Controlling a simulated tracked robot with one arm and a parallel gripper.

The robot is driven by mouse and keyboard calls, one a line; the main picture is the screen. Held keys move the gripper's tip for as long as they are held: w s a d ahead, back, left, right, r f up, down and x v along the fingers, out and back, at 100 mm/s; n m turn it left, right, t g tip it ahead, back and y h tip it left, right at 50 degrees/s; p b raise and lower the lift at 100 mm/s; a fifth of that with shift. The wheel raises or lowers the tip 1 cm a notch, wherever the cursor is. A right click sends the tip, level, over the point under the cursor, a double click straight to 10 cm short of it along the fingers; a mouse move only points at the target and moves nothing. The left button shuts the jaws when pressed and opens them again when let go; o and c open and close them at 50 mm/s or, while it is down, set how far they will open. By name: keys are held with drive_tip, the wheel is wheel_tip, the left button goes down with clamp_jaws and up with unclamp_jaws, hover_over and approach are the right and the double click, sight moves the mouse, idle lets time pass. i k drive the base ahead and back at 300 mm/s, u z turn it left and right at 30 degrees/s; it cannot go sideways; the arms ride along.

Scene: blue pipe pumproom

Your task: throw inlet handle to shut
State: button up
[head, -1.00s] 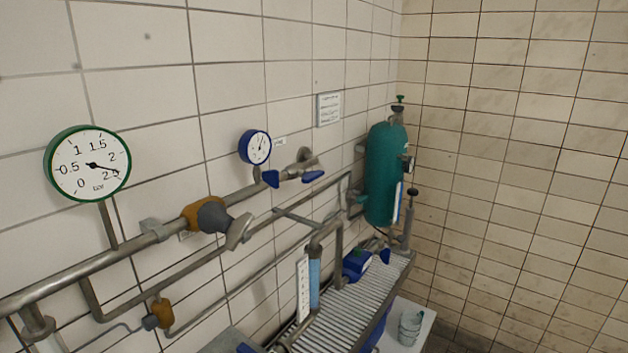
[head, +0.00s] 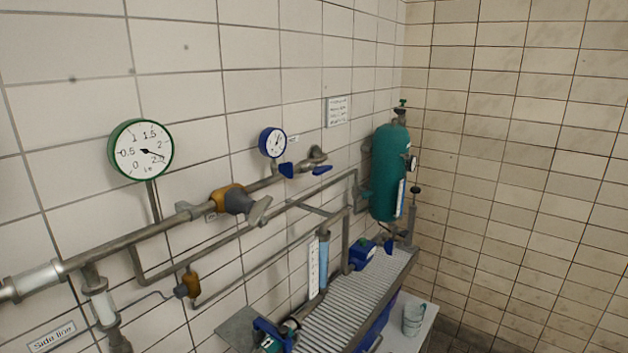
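No handle in the head view has a label that I can read as inlet. A brass valve (head: 226,196) sits on the upper wall pipe, with a grey body and a grey lever handle (head: 259,211) angled across it. A small tag beside it is too small to read. Further along, a valve with a blue two-winged handle (head: 286,170) sits on the pipe below the blue gauge. A smaller brass fitting (head: 191,283) sits on the lower thin pipe. My gripper is not in view, and nothing is seen touching these handles.
A green-rimmed gauge (head: 141,149) and a blue-rimmed gauge (head: 272,142) stand above the pipes. A green tank (head: 388,172) is near the corner. A ribbed bench (head: 350,300), a flow tube (head: 323,262) and a glass jar (head: 413,319) are lower right. A label reads "Side line" (head: 52,337).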

sight(317, 171)
drive_tip(key=z, duration=1.2)
drive_tip(key=i, duration=2.5)
drive_tip(key=u, duration=1.05)
drive_tip(key=i, duration=0.4)
drive_tip(key=u, duration=0.3)
